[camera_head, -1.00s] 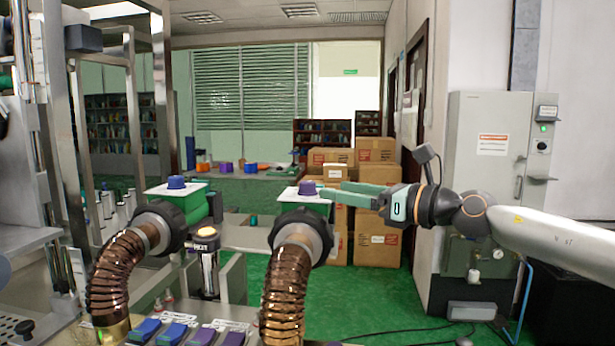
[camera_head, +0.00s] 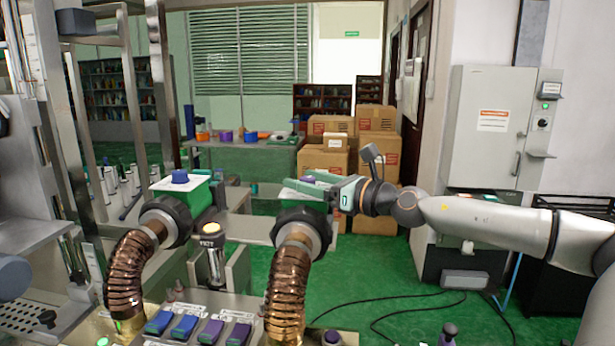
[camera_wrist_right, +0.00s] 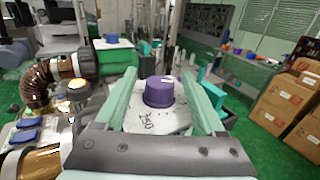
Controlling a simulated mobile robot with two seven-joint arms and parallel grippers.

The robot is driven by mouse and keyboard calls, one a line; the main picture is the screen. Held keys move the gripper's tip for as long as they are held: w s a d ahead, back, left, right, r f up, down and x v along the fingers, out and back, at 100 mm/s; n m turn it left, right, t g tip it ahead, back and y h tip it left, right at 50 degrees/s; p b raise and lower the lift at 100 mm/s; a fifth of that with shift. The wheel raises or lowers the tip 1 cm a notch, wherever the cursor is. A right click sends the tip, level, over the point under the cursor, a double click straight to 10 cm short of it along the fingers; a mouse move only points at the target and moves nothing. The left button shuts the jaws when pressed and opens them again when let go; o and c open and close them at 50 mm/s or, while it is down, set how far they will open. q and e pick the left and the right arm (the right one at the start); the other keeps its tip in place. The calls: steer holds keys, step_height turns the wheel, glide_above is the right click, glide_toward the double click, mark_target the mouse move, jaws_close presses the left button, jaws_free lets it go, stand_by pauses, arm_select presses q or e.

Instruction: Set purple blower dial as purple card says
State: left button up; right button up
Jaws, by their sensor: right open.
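The purple blower dial (camera_wrist_right: 159,92) is a round purple knob on a white plate (camera_wrist_right: 150,119) with dark markings. In the right wrist view it sits between the two green fingers of my right gripper (camera_wrist_right: 158,80), which is open, with a finger on either side; I cannot tell whether they touch it. In the head view my right gripper (camera_head: 308,187) reaches in from the right over the right-hand blower, mostly hiding the dial. My left gripper is out of view.
A blue dial (camera_head: 180,176) tops the left-hand blower. Ribbed copper hoses (camera_head: 287,296) rise in front of both blowers. Cardboard boxes (camera_head: 376,150) are stacked behind, and a grey cabinet (camera_head: 493,130) stands at the right. Green floor with black cables lies below my right arm.

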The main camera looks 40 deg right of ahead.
steer(key=shift+c, duration=0.4)
jaws_close()
